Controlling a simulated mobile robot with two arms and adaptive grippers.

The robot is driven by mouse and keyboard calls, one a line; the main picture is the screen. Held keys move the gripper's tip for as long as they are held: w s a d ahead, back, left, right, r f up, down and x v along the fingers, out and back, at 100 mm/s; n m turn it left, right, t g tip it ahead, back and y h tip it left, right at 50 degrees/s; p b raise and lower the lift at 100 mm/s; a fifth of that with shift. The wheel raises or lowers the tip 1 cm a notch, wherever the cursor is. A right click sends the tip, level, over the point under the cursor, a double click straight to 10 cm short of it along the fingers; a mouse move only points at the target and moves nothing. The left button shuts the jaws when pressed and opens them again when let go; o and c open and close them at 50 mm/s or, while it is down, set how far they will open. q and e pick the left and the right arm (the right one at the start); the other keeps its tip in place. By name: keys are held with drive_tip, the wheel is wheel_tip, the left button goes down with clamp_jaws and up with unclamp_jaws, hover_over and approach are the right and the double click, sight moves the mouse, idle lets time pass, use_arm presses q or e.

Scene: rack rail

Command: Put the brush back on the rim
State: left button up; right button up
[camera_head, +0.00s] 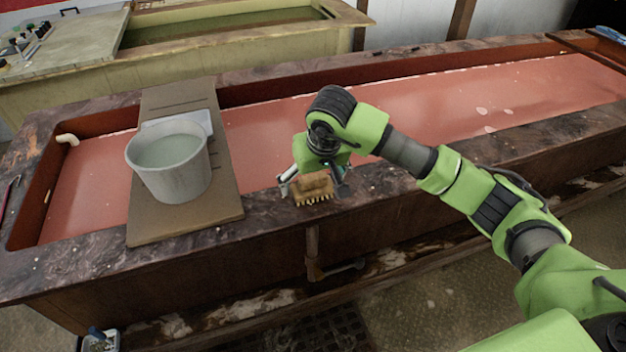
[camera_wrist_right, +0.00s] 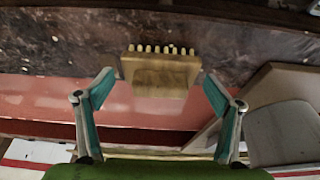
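The wooden brush (camera_head: 313,190) is at the front rim (camera_head: 265,205) of the red-floored basin, its pale bristles pointing down. I cannot tell whether it rests on the rim or sits just above it. My right gripper (camera_head: 314,184) is over the brush, with one finger on each side of it. In the right wrist view the brush (camera_wrist_right: 160,76) lies between the fingertips of the right gripper (camera_wrist_right: 159,80). The fingers are spread, with narrow gaps beside the block. My left gripper is not in view.
A grey bucket (camera_head: 172,170) of liquid stands on a brown board (camera_head: 205,205) across the basin, left of my right gripper. A pipe with a tap (camera_head: 313,255) is below the front rim. The rim is clear on the right. Another trough (camera_head: 230,30) stands behind.

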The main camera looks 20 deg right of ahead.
drive_tip(key=shift+r, duration=0.1)
drive_tip(key=shift+r+p, duration=0.2)
drive_tip(key=shift+p, duration=0.1)
drive_tip(key=b+v, duration=0.2)
drive_tip(key=v, duration=0.9)
drive_tip(key=shift+s+r, duration=0.15)
drive_tip(key=shift+r, duration=0.2)
